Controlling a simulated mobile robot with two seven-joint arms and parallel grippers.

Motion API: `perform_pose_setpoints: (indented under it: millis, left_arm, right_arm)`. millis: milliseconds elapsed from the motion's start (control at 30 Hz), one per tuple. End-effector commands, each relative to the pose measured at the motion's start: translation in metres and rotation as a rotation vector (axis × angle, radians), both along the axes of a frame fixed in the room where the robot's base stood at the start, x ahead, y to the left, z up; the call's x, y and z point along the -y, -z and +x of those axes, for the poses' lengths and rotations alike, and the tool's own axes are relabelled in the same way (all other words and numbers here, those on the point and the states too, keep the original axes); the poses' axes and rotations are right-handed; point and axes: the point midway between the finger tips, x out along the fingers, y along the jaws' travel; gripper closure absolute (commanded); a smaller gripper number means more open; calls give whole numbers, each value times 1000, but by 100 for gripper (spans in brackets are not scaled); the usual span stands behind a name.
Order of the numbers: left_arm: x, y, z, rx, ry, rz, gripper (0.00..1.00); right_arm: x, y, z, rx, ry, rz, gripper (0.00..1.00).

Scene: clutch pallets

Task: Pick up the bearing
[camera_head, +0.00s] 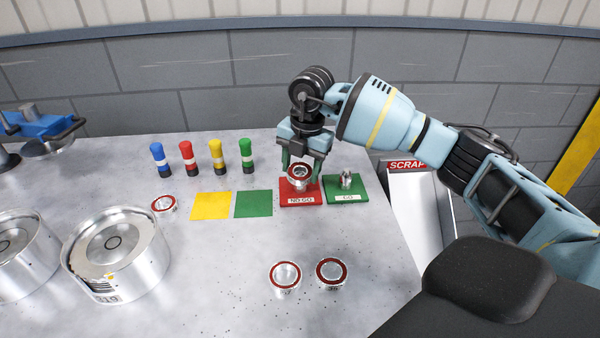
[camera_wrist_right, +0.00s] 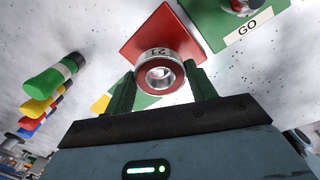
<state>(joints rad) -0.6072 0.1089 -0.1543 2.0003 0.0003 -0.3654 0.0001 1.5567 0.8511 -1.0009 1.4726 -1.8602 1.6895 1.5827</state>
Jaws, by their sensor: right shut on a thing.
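A metal bearing with a red ring (camera_head: 300,183) is at the red NO GO block (camera_head: 301,200). My right gripper (camera_head: 302,166) reaches down from above and is shut on this bearing. In the right wrist view the bearing (camera_wrist_right: 159,57) sits between the fingertips of my right gripper (camera_wrist_right: 160,85), with the red block (camera_wrist_right: 142,40) behind it. I cannot tell whether the bearing touches the block or its gauge. Other red-ringed bearings stand on the table: one at the left (camera_head: 163,205) and two near the front (camera_head: 285,279) (camera_head: 331,274). My left gripper is out of view.
The green GO block (camera_head: 345,197) with a metal plug stands just right of the red block. Yellow (camera_head: 211,206) and green (camera_head: 254,204) squares lie left of it. Several coloured markers stand behind. Large metal cylinders (camera_head: 116,255) stand left. A SCRAP chute (camera_head: 412,195) is right.

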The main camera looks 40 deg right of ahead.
Motion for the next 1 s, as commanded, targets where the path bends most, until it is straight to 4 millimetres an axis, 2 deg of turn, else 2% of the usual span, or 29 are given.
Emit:
perform_pose_setpoints:
  millis: [333, 567, 767, 1000]
  left_arm:
    - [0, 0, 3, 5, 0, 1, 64]
    - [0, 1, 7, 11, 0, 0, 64]
    - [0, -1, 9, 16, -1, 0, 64]
    - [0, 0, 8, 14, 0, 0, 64]
  right_arm:
    - [0, -8, 1, 3, 0, 1, 79]
    - [-1, -36, 1, 5, -1, 3, 79]
    - [-10, -39, -28, 2, -4, -1, 79]
    - [-28, -42, -76, 1, -5, -1, 79]
